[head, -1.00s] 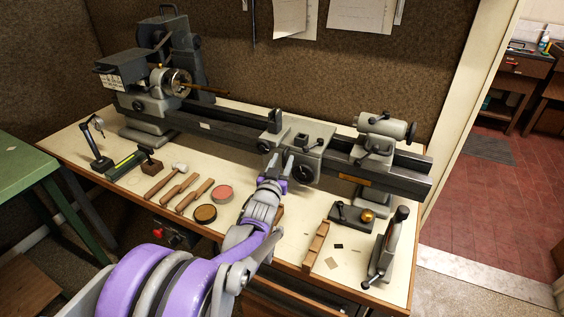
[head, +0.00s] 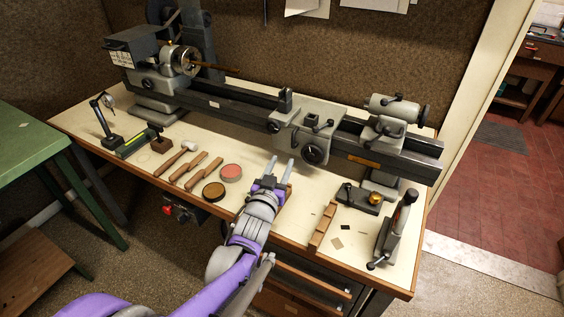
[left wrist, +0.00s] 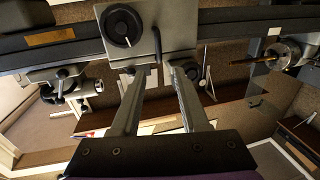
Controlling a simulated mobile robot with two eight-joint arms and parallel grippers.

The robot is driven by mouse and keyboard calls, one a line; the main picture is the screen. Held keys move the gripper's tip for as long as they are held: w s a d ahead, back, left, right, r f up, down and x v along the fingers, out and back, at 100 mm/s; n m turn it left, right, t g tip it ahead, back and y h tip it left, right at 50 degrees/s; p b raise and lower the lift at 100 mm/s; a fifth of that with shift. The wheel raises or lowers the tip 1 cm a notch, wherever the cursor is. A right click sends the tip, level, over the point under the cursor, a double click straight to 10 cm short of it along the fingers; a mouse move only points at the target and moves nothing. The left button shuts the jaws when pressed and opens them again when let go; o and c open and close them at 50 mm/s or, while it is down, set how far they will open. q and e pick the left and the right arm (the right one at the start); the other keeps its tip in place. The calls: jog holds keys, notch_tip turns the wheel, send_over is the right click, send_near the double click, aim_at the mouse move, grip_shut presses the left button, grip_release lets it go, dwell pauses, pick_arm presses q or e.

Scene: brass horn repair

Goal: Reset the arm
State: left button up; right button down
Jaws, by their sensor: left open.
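My left gripper (head: 282,168) is open, with its two grey fingers apart and nothing seen between them. In the head view it is over the front part of the bench, in front of the lathe carriage (head: 310,140). In the left wrist view the open fingers (left wrist: 160,95) point toward the carriage with its round black handwheel (left wrist: 122,25). The purple and grey left arm comes up from the bottom of the head view. My right gripper does not show.
The lathe bed (head: 245,103) runs along the back of the bench (head: 75,122). A wooden block (head: 323,229) and a clamp-like tool (head: 396,232) stand right.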

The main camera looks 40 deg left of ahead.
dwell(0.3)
pick_arm(q)
jog(key=s+d+f+m+g+h+p, duration=0.1)
jog(key=s+d+f+g+h, duration=0.1)
jog(key=s+d, duration=0.3)
jog(key=s+d+f+m+g+h+p, duration=0.2)
jog(key=s+d+g, duration=0.3)
jog(key=d, duration=0.5)
jog(key=s+d+f+m+g+h+p, duration=0.2)
jog(key=s+d+f+g+h, duration=0.1)
jog(key=s+d, duration=0.4)
jog(key=shift+s+d+f+g+h, duration=0.3)
jog(key=shift+d+f+g, duration=0.2)
jog(key=shift+f, duration=0.1)
jog(key=shift+a, duration=0.15)
